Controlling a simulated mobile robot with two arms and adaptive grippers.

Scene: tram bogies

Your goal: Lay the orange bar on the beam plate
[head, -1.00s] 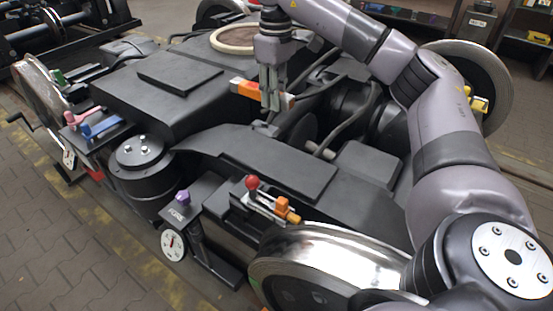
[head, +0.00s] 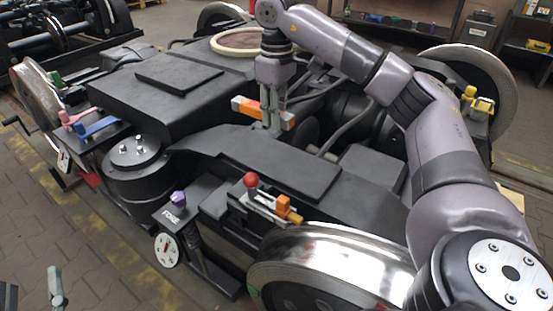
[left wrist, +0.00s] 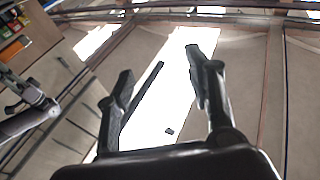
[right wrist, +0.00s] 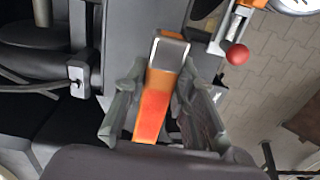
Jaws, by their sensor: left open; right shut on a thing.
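My right gripper (head: 270,124) is shut on the orange bar (head: 247,107), holding it crosswise above the middle of the bogie. The bar has pale end parts; in the right wrist view its orange face (right wrist: 152,108) lies between the fingers (right wrist: 160,85). Two flat dark plates show on the bogie frame: one on the near beam (head: 290,168), below and right of the bar, and one on the raised box (head: 180,74) to its left. I cannot tell which is the beam plate. My left gripper (left wrist: 160,85) is open and empty; its fingers show at the lower left of the head view (head: 34,287).
A lever with a red ball (head: 251,180) and an orange block (head: 283,203) stand near the front wheel (head: 335,262). A purple knob (head: 179,198), blue handle (head: 97,128) and pink handle (head: 75,117) line the near side. Cables run behind the bar.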

